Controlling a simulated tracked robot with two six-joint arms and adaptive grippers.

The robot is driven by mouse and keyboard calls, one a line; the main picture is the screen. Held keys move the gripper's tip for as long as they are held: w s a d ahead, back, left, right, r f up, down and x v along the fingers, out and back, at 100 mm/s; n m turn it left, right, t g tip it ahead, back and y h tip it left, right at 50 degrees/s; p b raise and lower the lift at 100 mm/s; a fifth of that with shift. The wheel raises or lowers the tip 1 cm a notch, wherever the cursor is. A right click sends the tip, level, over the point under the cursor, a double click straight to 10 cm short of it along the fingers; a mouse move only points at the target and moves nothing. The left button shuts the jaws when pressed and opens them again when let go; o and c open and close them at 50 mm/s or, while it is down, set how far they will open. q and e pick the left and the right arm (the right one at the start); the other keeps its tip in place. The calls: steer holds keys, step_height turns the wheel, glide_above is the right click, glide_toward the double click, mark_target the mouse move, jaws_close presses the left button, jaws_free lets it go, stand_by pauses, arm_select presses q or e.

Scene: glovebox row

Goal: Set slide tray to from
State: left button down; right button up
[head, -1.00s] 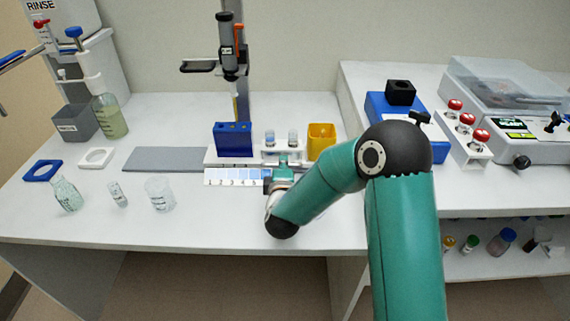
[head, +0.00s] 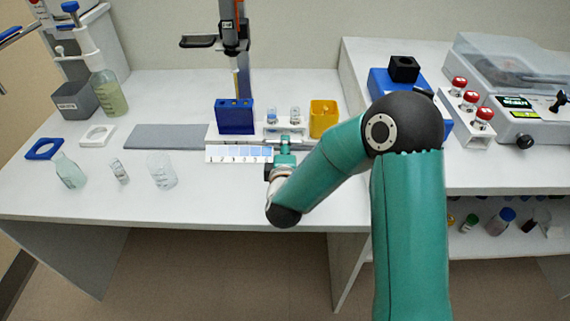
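A white slide tray (head: 224,154) lies on the bench in front of the blue block, with pale blue slides in a row and small marks along its front edge. My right gripper (head: 284,146) is low at the tray's right end, in front of the small vial rack. Its fingers are small and partly hidden by its own body, so I cannot tell whether they are open, shut or touching the tray. My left gripper is not in view.
Behind stand a blue block (head: 235,117), a vial rack (head: 284,131), a yellow cup (head: 323,119) and a tall stand (head: 242,88). A grey mat (head: 167,137) lies left of the tray. A beaker (head: 161,171) and bottles stand further left. The bench front is mostly clear.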

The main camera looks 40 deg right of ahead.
steer(key=v, duration=0.8)
steer(key=shift+s+a, duration=0.2)
steer(key=shift+s, duration=0.05)
steer(key=shift+c, duration=0.3)
